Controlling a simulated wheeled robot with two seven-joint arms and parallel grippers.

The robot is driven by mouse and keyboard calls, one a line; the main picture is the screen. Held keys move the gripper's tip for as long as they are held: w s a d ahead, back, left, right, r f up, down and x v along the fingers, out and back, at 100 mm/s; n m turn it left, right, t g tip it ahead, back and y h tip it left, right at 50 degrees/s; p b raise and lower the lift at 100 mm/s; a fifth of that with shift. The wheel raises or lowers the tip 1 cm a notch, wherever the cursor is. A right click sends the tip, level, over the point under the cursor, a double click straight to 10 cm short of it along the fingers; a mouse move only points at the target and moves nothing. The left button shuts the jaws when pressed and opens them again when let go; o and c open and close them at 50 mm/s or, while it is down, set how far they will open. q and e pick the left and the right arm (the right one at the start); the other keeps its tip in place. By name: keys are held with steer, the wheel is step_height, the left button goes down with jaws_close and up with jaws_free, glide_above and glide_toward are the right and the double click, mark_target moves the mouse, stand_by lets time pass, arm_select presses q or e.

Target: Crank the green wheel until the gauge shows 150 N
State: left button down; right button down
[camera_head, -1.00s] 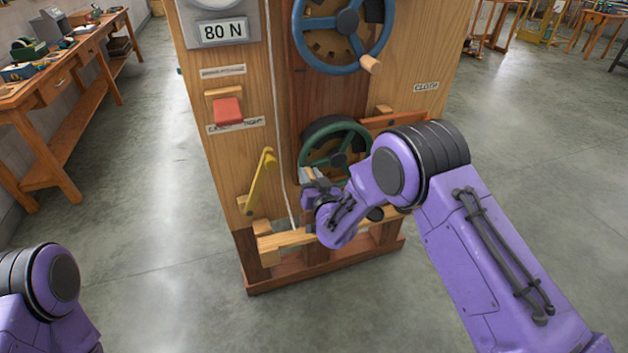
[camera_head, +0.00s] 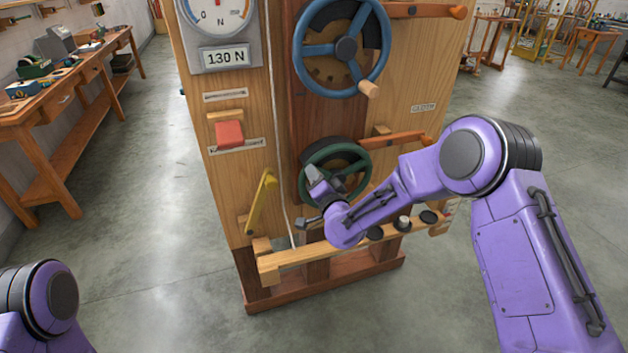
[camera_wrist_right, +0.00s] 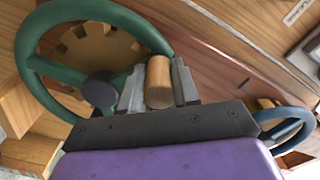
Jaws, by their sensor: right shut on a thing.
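The green wheel (camera_head: 363,187) is on the lower front of the wooden machine. My right gripper (camera_head: 311,174) is at its left rim. In the right wrist view the gripper (camera_wrist_right: 158,88) is shut on the wheel's wooden crank handle (camera_wrist_right: 159,78), with a jaw on each side; the green rim (camera_wrist_right: 32,78) shows beside it. The gauge (camera_head: 220,20) at the top left of the machine is cut off by the frame, and its display (camera_head: 226,57) reads 130 N. My left gripper is out of view; only part of my left arm shows at the lower left.
A blue wheel (camera_head: 301,50) with a wooden handle is above the green one. A red button (camera_head: 229,134) and a yellow lever (camera_head: 262,203) are to the left. Orange levers (camera_head: 405,139) stick out at the right. A ledge (camera_head: 290,259) with dark knobs runs below. Floor is free around.

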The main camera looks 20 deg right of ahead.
steer(key=shift+d+r, duration=0.15)
steer(key=shift+r, duration=0.05)
stand_by(0.3)
steer(key=c, duration=0.8)
jaws_free()
steer(key=shift+s+f, duration=0.1)
steer(key=shift+s, duration=0.15)
steer(key=s+b, duration=0.2)
steer(key=s, duration=0.8)
steer(key=shift+d, duration=0.2)
